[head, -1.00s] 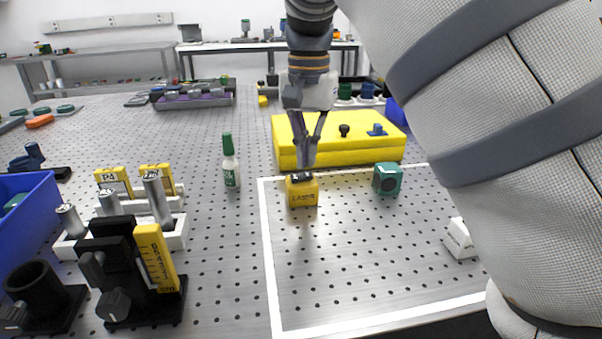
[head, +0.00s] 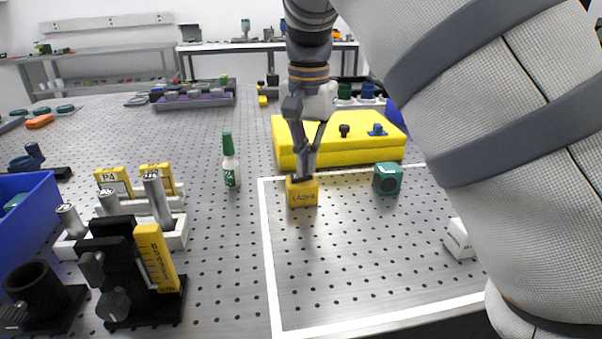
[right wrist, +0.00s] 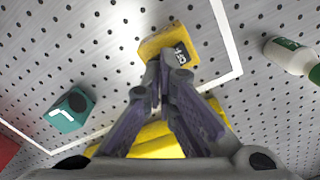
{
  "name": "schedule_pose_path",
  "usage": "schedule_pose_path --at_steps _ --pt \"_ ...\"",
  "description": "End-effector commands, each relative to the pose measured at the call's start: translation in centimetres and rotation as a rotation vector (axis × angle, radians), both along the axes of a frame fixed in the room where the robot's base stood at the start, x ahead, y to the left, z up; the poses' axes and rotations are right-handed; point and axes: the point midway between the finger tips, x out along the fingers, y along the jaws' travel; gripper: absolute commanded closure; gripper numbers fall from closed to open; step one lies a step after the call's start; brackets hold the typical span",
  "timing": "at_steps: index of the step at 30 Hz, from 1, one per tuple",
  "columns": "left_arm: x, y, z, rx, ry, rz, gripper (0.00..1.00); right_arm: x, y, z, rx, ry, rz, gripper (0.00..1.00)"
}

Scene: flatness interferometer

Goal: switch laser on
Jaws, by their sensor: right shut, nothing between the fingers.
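The laser is a small yellow box with a dark-lettered label (head: 302,197), standing inside the white-outlined area near its back left corner. My right gripper (head: 305,176) points down with its shut, empty fingertips at the top of the laser box. In the right wrist view the fingertips (right wrist: 165,72) overlap the yellow laser box (right wrist: 158,42), beside a dark patch with light marks on it. The fingertips hide part of the box's top, and I cannot tell if they press on it. My left gripper is not in view.
A teal cube (head: 387,179) stands right of the laser, and a yellow case (head: 290,158) lies behind. A white bottle with green cap (head: 230,165) stands to the left. Black optic mounts (head: 118,270) stand at the front left. The outlined area's middle is clear.

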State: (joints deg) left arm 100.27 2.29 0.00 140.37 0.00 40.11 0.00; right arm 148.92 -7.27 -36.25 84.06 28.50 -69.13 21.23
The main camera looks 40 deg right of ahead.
Motion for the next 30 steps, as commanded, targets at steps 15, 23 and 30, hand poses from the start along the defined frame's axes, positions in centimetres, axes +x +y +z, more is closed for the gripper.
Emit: schedule_pose_path --at_steps 15,23,30 --pt "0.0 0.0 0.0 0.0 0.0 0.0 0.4 0.0 0.0 -0.8 0.0 0.0 0.0 1.0" --pt "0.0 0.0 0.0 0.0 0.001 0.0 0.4 0.0 0.0 -0.3 0.001 0.002 0.0 1.0" --pt "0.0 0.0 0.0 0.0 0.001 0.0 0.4 0.0 0.0 2.3 0.001 -0.001 0.001 1.0"
